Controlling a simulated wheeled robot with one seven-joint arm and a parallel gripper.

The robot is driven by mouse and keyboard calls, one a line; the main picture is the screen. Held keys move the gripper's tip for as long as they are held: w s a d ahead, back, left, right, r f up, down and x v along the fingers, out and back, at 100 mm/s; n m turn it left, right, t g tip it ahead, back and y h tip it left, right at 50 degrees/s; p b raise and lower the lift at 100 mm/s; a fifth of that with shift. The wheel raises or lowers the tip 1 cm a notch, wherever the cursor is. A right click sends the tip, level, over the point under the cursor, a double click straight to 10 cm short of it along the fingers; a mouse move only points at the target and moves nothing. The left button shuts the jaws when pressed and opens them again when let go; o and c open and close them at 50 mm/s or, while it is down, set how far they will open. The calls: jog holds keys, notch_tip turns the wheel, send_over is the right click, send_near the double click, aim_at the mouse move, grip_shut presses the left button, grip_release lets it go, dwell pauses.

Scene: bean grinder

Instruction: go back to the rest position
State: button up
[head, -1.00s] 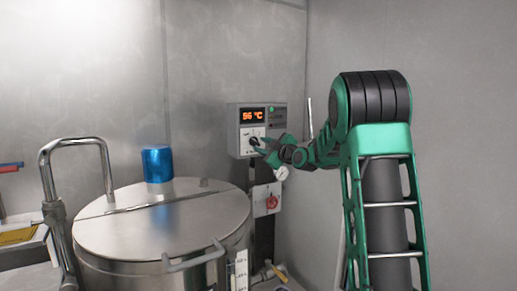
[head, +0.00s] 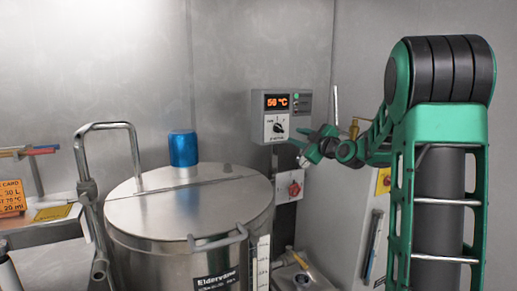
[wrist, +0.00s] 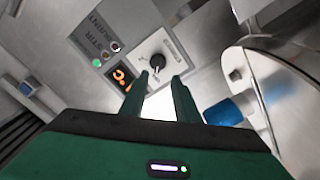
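My gripper (head: 304,148) is in front of and slightly right of the grey control box (head: 292,104) on the back wall. In the wrist view its two green fingers (wrist: 161,82) stand apart with nothing between them. The box's black knob (head: 278,127) is clear of the fingers; it also shows beyond the fingertips in the wrist view (wrist: 157,62). The box's orange display (head: 277,102) seems to read 50 °C. My arm reaches in from the right, bent high above its green frame.
A steel tank (head: 190,210) with a blue cap (head: 183,148) stands left of the box. A bent steel pipe (head: 80,155) rises beside it. A red switch (head: 293,189) sits below the box. An orange card (head: 12,197) stands at far left.

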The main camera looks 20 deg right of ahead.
jog(key=shift+f, duration=0.1)
jog(key=s+a+f+m+g+h, duration=0.1)
jog(key=s+a+f+m+g, duration=0.25)
jog(key=s+f, duration=0.45)
jog(key=s+a+f+m+g, duration=0.25)
jog(key=s+f+g, duration=0.3)
jog(key=s, duration=0.35)
jog(key=s+a+f+m+g, duration=0.1)
jog(key=s+f+m+g, duration=0.2)
jog(key=s, duration=0.7)
jog(key=s+a+f+m+g, duration=0.2)
jog(key=s+f+m+g, duration=0.1)
jog(key=s, duration=0.7)
jog(key=s+a+f+m+g, duration=0.2)
jog(key=s+f+m+g, duration=0.1)
jog(key=s, duration=0.8)
jog(key=shift+f+m+y, duration=0.3)
jog(key=shift+m, duration=0.2)
